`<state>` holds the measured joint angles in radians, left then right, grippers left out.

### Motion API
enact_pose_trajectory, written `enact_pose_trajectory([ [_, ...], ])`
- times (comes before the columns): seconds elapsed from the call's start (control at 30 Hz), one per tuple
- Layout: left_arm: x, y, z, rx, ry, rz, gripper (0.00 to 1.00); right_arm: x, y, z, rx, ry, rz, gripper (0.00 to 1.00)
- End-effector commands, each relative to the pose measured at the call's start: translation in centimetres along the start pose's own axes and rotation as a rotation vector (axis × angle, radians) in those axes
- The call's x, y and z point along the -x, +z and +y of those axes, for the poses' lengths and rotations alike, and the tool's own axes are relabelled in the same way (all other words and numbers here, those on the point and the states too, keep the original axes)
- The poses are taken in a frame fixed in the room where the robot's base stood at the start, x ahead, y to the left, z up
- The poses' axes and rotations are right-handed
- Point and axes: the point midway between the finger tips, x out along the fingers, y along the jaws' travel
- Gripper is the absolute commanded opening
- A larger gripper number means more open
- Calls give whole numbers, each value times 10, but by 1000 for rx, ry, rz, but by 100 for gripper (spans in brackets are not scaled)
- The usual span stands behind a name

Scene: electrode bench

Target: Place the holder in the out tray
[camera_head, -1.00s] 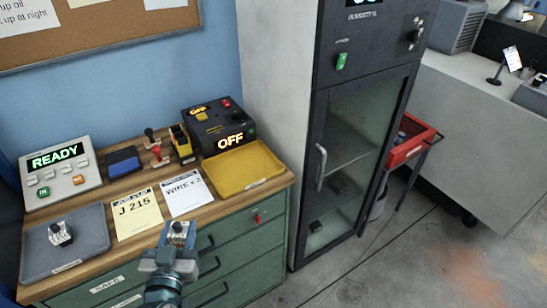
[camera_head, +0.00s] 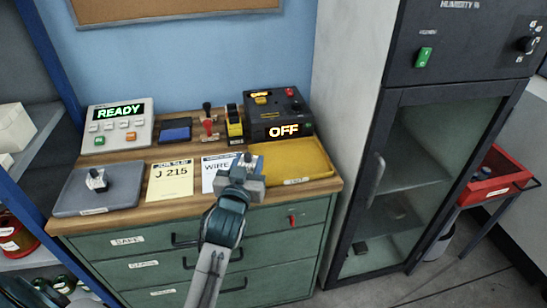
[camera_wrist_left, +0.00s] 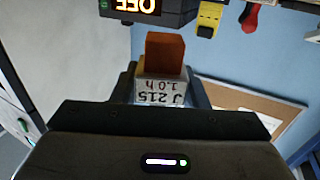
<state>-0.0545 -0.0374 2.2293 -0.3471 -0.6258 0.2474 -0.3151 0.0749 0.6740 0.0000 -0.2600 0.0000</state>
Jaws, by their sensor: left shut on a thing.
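My left gripper (camera_head: 243,178) is shut on a small holder (camera_head: 249,162) at the left edge of the yellow tray (camera_head: 312,168). In the left wrist view the holder (camera_wrist_left: 161,92) has a pale label reading "J 215 1.0 h", upside down, and an orange-brown block (camera_wrist_left: 165,54) beyond it. The gripper (camera_wrist_left: 160,98) hides the holder's lower part. Whether the holder touches the tray or bench cannot be told. The yellow tray lies at the bench's right end; its front label is too small to read. My right gripper is not in view.
A grey tray (camera_head: 75,200) at the left carries another small holder (camera_head: 97,181). Two cards (camera_head: 170,182) lie between the trays. Behind stand a READY box (camera_head: 118,125), a blue pad (camera_head: 175,134), hand tools and an OFF box (camera_head: 279,118). A tall cabinet (camera_head: 347,110) stands right of the bench.

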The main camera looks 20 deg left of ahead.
Motion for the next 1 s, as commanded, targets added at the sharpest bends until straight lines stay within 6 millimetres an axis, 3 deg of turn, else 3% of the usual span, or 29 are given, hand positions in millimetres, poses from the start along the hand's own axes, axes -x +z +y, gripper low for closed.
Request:
enact_pose_trajectory([
  [0.1,-27,-1,17,4,1,2,2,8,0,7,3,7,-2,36],
  [0.3,-57,4,35,0,1,3,2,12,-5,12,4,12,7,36],
  [0.53,-73,8,45,-1,2,2,2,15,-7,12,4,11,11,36],
  [0.73,-71,38,43,-2,1,1,2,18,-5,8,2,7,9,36],
  [1.0,-71,42,43,0,2,4,2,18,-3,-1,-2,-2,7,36],
])
